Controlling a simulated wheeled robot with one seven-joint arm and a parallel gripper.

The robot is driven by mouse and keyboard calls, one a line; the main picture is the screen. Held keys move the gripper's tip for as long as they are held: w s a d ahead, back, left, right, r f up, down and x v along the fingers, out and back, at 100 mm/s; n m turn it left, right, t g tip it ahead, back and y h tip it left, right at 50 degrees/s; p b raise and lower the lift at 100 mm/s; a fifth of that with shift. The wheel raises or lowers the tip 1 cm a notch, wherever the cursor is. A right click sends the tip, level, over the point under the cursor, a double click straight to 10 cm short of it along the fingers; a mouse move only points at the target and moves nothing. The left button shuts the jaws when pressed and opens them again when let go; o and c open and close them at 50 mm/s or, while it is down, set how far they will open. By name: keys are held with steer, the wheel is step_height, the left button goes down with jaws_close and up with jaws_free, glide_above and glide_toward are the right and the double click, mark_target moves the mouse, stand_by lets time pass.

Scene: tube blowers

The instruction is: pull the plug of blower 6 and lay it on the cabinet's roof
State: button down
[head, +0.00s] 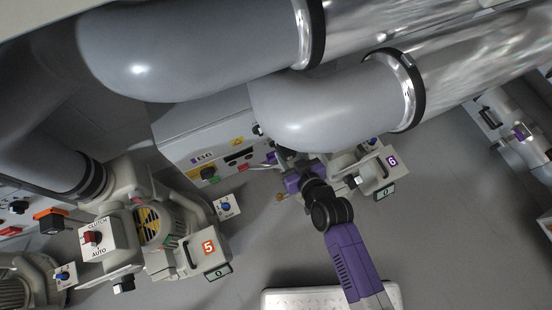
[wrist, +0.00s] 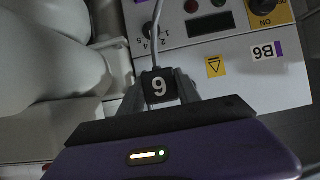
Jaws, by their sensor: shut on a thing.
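Blower 6 (head: 372,178) is a pale machine with a purple 6 tag, partly hidden by a big grey pipe and my arm in the head view. Its cabinet (head: 190,133) is a pale grey box to the left of my gripper (head: 278,158), with knobs and labels on its front. In the wrist view my gripper (wrist: 160,88) is shut on a black plug (wrist: 159,86); its white number looks like a 9, as the cabinet labels are upside down there too. A grey cord (wrist: 157,45) runs from the plug. Whether the plug sits in a socket is hidden.
Large grey pipes (head: 320,105) cross above the cabinet and hide part of its roof. Blower 5 (head: 185,240) stands at lower left. A white slab (head: 290,298) lies at the bottom. Grey floor (head: 450,225) is clear at right.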

step_height(320, 180, up, 17)
steer(key=p, duration=1.4)
stand_by(0.7)
steer(key=shift+p, duration=0.3)
steer(key=s+a+b, duration=0.2)
steer(key=s+a, duration=0.2)
steer(key=a, duration=0.6)
steer(key=s+a+b, duration=0.3)
steer(key=s+a, duration=0.1)
steer(key=a, duration=0.6)
steer(key=shift+s+b, duration=0.25)
steer(key=shift+b, duration=0.1)
stand_by(1.9)
steer(key=shift+a, duration=0.15)
